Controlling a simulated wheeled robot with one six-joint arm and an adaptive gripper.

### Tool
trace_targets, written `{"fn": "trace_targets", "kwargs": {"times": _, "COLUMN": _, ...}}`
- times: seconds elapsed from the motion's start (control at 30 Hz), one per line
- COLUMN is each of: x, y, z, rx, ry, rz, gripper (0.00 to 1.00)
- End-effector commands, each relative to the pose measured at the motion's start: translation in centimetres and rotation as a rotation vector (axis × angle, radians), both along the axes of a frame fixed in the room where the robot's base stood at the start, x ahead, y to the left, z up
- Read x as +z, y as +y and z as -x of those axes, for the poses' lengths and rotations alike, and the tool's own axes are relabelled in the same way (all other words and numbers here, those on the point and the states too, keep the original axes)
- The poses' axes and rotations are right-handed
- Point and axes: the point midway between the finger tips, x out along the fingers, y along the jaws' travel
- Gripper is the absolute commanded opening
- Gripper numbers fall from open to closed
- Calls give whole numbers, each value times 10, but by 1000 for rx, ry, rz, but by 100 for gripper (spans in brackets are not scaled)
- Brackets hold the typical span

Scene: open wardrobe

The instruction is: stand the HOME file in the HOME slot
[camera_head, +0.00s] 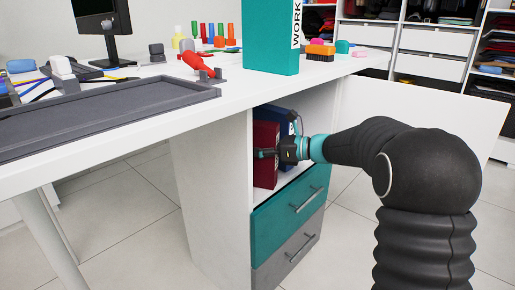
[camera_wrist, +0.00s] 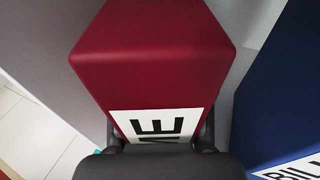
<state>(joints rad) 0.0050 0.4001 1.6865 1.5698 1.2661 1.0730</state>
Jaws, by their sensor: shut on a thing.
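The red file (camera_head: 265,173) is in the open compartment under the desk, at its left side, upright. In the wrist view the red file (camera_wrist: 150,60) shows a white label (camera_wrist: 158,124) on which "ME" can be read; the rest is hidden by my gripper. My gripper (camera_head: 270,153) is shut on the red file, with one finger on each side of it in the wrist view (camera_wrist: 160,138). No marking of a HOME slot can be made out. Whether the file's base touches the compartment floor is not clear.
A blue file (camera_head: 285,126) stands right of the red one; its label begins "BIL" in the wrist view (camera_wrist: 295,170). A teal WORK file (camera_head: 268,40) stands on the desk (camera_head: 235,95). Teal (camera_head: 290,205) and grey (camera_head: 288,255) drawers are below the compartment.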

Motion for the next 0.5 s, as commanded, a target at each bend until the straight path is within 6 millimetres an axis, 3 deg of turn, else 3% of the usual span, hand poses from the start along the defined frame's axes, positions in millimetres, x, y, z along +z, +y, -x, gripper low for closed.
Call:
{"fn": "trace_targets", "kwargs": {"times": 0.03, "x": -1, "y": 0, "z": 0, "rx": 0, "ry": 0, "rz": -1, "gripper": 0}}
{"fn": "trace_targets", "kwargs": {"times": 0.07, "x": -2, "y": 0, "z": 0, "rx": 0, "ry": 1, "rz": 0, "gripper": 52}}
{"fn": "trace_targets", "kwargs": {"times": 0.17, "x": -2, "y": 0, "z": 0, "rx": 0, "ry": 1, "rz": 0, "gripper": 76}}
{"fn": "trace_targets", "kwargs": {"times": 0.5, "x": 0, "y": 0, "z": 0, "rx": 0, "ry": 0, "rz": 0, "gripper": 76}}
